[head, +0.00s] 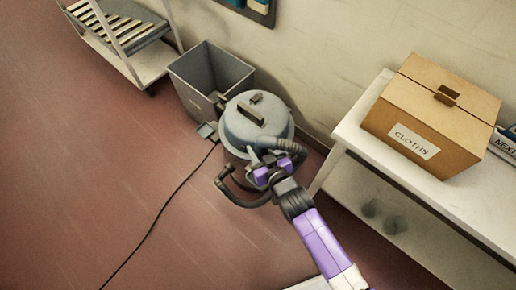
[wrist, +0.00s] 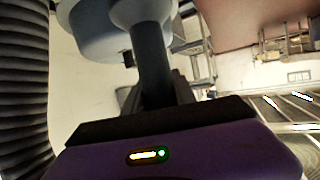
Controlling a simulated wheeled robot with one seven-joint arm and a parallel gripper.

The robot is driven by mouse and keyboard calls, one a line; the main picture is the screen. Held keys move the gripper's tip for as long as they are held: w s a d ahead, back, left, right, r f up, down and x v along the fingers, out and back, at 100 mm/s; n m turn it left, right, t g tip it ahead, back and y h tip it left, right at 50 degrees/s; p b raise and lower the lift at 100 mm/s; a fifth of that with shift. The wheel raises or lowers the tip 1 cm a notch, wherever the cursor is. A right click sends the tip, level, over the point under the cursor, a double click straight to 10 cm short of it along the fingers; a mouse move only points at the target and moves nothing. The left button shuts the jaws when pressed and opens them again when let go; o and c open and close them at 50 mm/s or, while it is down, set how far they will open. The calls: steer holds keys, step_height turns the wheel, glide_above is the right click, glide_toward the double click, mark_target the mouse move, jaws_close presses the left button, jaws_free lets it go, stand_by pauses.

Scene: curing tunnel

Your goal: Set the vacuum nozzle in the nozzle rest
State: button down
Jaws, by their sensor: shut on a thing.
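The grey vacuum canister (head: 270,127) stands on the floor, its dark ribbed hose curving around the near side. My gripper (head: 272,174), with purple fingers, is at the canister's near side, shut on the vacuum nozzle. In the wrist view the nozzle (wrist: 152,65) shows as a dark tube rising from a wide dark part at my gripper's purple body. The ribbed hose (wrist: 24,90) runs down the left of that view. Where the nozzle meets the fingers is mostly hidden. I cannot make out the nozzle rest clearly in either view.
A grey bin (head: 210,80) stands behind the canister. A white bench (head: 362,140) with a cardboard box labelled CLOTHS (head: 430,115) is at the right. A roller rack (head: 125,40) is at the back left. A black cable (head: 160,215) crosses the otherwise clear red floor.

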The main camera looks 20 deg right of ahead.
steer(key=shift+f, duration=0.1)
stand_by(0.4)
steer(key=shift+f+b, duration=2.4)
steer(key=shift+f, duration=0.3)
steer(key=shift+f+b, duration=0.5)
steer(key=shift+f, duration=0.1)
steer(key=c, duration=0.9)
jaws_free()
steer(key=shift+p+v, duration=0.5)
steer(key=shift+v, duration=3.4)
